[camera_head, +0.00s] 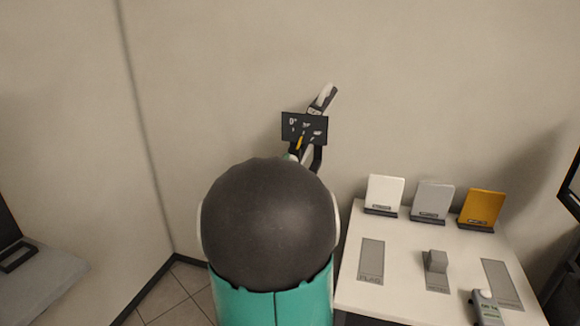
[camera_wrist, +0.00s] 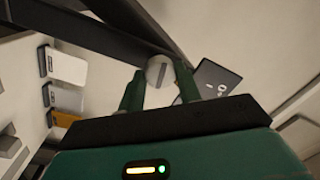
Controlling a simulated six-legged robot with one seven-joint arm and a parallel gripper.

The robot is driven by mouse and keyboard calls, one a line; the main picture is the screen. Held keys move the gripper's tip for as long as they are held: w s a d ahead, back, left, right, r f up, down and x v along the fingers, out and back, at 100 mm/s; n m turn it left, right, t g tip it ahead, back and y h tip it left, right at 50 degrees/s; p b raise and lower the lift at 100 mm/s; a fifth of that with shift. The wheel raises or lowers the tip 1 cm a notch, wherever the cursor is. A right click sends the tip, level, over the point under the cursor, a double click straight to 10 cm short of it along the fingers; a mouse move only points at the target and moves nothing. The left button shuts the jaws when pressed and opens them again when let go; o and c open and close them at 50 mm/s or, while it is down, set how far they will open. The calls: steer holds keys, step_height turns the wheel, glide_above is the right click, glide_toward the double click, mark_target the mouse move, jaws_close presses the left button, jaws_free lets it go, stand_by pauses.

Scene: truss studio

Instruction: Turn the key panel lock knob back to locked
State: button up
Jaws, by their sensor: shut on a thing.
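The lock knob (camera_wrist: 158,71) is a round, pale grey disc with a line across its face, seen in the wrist view. My gripper (camera_wrist: 160,80) has its two green fingers on either side of the knob and is shut on it. A small black panel (camera_wrist: 216,78) with white marks lies just right of the fingers. In the head view the black panel (camera_head: 291,126) stands out near the wall, with a "0°" mark and a yellow pointer (camera_head: 299,142). My dark, rounded arm link hides most of the gripper there, and the knob cannot be made out.
A white table (camera_head: 405,235) stands at the right. It bears a white card (camera_head: 384,191), a grey card (camera_head: 432,198) and an orange card (camera_head: 482,206) on stands, a grey block (camera_head: 436,260) and a handheld device (camera_head: 487,307). Dark bars (camera_wrist: 95,30) run close beyond the fingers.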

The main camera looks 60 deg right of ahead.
steer(key=shift+m, duration=1.2)
steer(key=o, duration=1)
steer(key=shift+c, duration=0.2)
steer(key=v, duration=1.3)
steer(key=shift+a, duration=0.45)
steer(key=shift+w, duration=0.1)
